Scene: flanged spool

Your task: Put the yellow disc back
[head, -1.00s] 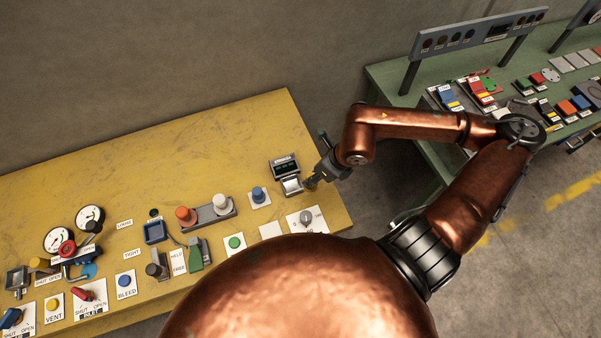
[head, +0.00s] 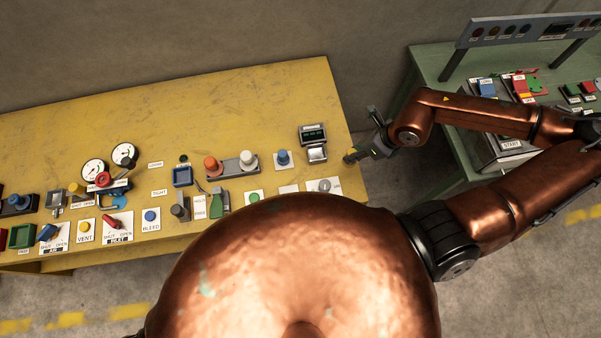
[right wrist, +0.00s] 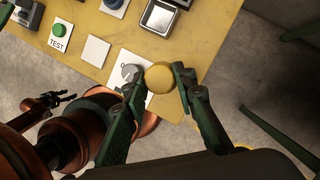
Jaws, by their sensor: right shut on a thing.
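The yellow disc (right wrist: 160,77) is between the fingertips of my right gripper (right wrist: 158,84) in the right wrist view, with its round face toward the camera. My right gripper is shut on it. The gap between disc and tabletop cannot be told. In the right wrist view, a dark gripper-like part (right wrist: 52,101) at the left may be my left gripper; its jaws are unclear.
A small display box (head: 312,134) stands left of my right gripper. A grey plate carries an orange knob (head: 212,165) and a white knob (head: 248,160). A grey dial (head: 324,185) is near the front edge. The table's back is clear. A green bench (head: 430,65) stands at right.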

